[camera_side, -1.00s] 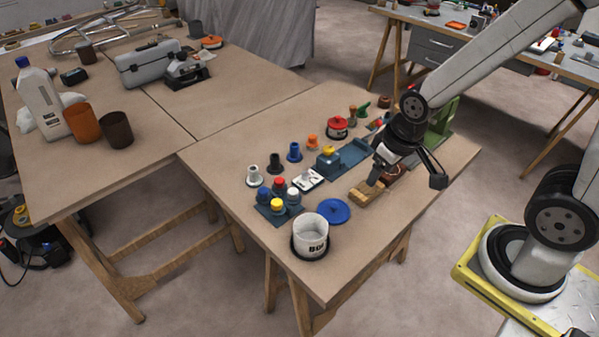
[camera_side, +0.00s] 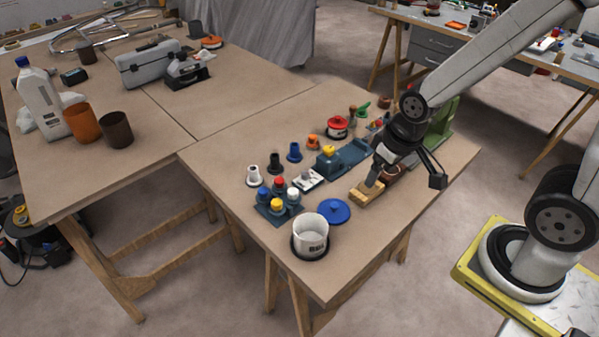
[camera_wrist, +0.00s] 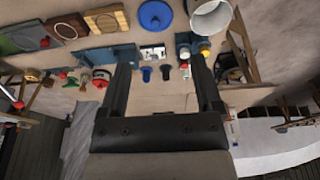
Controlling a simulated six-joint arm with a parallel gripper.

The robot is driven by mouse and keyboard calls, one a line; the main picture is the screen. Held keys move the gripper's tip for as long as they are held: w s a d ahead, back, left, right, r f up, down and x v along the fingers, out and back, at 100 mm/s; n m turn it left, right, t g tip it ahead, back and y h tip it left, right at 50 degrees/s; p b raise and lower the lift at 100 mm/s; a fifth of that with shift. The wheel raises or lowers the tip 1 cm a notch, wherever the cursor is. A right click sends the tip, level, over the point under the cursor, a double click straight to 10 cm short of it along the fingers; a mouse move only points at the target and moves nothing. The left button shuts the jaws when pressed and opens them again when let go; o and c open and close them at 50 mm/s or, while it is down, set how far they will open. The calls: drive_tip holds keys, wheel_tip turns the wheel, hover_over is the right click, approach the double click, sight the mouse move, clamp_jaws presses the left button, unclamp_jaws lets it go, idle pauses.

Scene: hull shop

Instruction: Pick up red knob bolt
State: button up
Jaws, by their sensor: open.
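A red-topped knob (camera_side: 279,184) stands in a small blue rack (camera_side: 264,210) with blue, white and yellow knobs beside it. It looks like the red knob bolt. In the wrist view a small red spot (camera_wrist: 184,66) shows by the rack, near the right finger; it is too small to make out well. My gripper (camera_side: 407,176) is open and empty over the right part of the table, well to the right of the rack, near the wooden block. In the wrist view my gripper's two fingers (camera_wrist: 160,62) are spread wide with nothing between them.
A white cup (camera_side: 310,236) and a blue disc (camera_side: 334,210) lie near the rack. White, black, blue and orange knobs stand in a row behind. A red-lidded pot (camera_side: 337,127), a blue tray (camera_side: 352,155) and a wooden block (camera_side: 366,194) are nearer my gripper.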

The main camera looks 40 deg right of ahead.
drive_tip(key=shift+w, duration=0.1)
drive_tip(key=n+g, duration=0.3)
drive_tip(key=n, duration=0.6)
hover_over(279, 180)
drive_tip(key=f, duration=0.9)
drive_tip(key=shift+s+d+f, duration=0.1)
drive_tip(key=shift+s+f, duration=0.2)
drive_tip(key=shift+f, duration=0.05)
drive_tip(key=shift+w+f, duration=0.25)
drive_tip(key=shift+w, duration=0.05)
drive_tip(key=shift+f, duration=1.35)
drive_tip(key=shift+f, duration=2.55)
